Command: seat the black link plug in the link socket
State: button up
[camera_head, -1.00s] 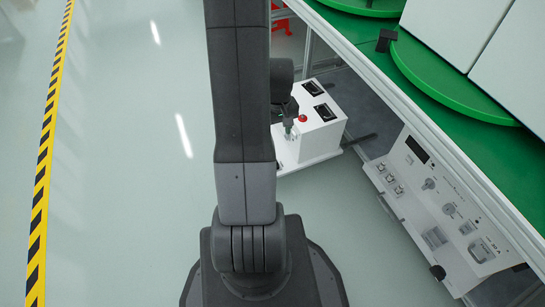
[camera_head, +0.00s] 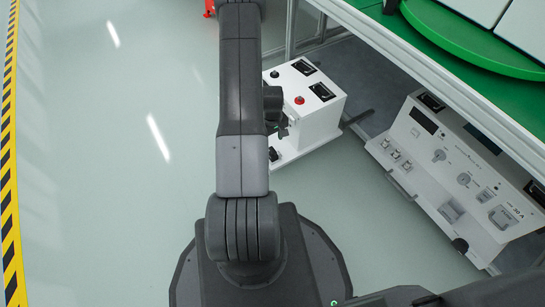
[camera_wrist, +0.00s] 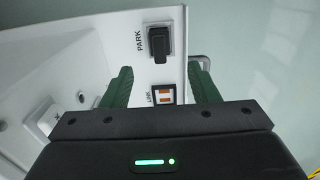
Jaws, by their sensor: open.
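The black link plug (camera_wrist: 160,42) sits in the holder labelled PARK on a white panel in the wrist view. The link socket (camera_wrist: 163,95), a dark-framed opening with orange and white inside, is just below it beside the LINK label. My gripper (camera_wrist: 160,68) is open, its two green fingers apart on either side of the socket, with nothing between them touching. Its body hides the panel below the socket. In the head view my arm partly hides the white box (camera_head: 318,118).
The white box has a red button (camera_head: 299,100) and black panels on top. A white control unit (camera_head: 440,165) with switches stands to the right, under the green-topped table (camera_head: 370,12). Open floor (camera_head: 110,150) lies to the left, with a yellow-black stripe (camera_head: 8,150).

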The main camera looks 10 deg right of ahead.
notch_tip(320, 180, down, 8)
jog(key=b, duration=0.3)
jog(key=shift+s+f, duration=0.15)
jog(key=c, duration=1.2)
